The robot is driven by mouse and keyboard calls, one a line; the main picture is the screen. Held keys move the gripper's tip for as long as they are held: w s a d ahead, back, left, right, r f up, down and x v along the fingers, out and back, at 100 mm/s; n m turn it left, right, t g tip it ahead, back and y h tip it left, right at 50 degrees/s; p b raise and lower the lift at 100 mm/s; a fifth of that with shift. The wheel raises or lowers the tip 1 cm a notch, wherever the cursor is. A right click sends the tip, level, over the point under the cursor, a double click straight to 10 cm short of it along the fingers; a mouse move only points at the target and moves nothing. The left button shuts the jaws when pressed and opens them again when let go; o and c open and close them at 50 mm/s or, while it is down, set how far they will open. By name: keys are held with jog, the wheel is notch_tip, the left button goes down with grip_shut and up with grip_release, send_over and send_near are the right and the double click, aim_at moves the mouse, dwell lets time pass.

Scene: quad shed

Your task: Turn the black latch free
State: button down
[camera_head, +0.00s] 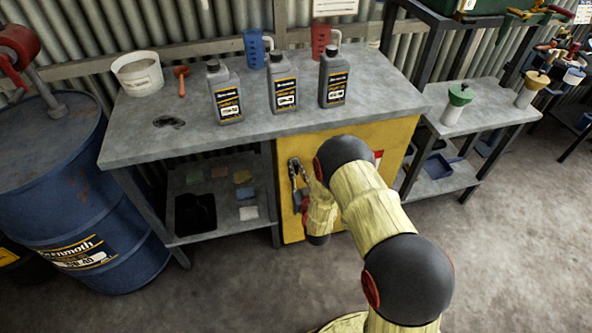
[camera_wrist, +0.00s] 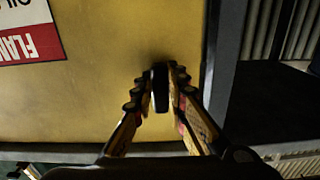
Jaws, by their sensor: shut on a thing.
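The black latch (camera_wrist: 160,87) sits on the front of the yellow cabinet (camera_wrist: 70,105), near its edge in the wrist view. My gripper (camera_wrist: 162,80) has its fingers closed on either side of the latch, touching it. In the head view my gripper (camera_head: 299,172) is at the left part of the yellow cabinet front (camera_head: 291,228), below the workbench top. The latch is hidden or too small to make out there. The cabinet door looks flush with its frame.
Three oil bottles (camera_head: 283,90) stand on the grey workbench (camera_head: 245,139) above the cabinet. A blue drum (camera_head: 110,270) stands at the left. An open shelf (camera_head: 215,235) is left of the cabinet. The floor (camera_head: 500,260) at the right is clear.

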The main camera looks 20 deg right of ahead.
jog(key=c, duration=1.8)
grip_release()
jog(key=shift+w+r, duration=0.15)
jog(key=shift+r, duration=0.05)
jog(key=shift+o, duration=0.2)
jog(key=s, duration=1.2)
jog(key=shift+f, duration=0.15)
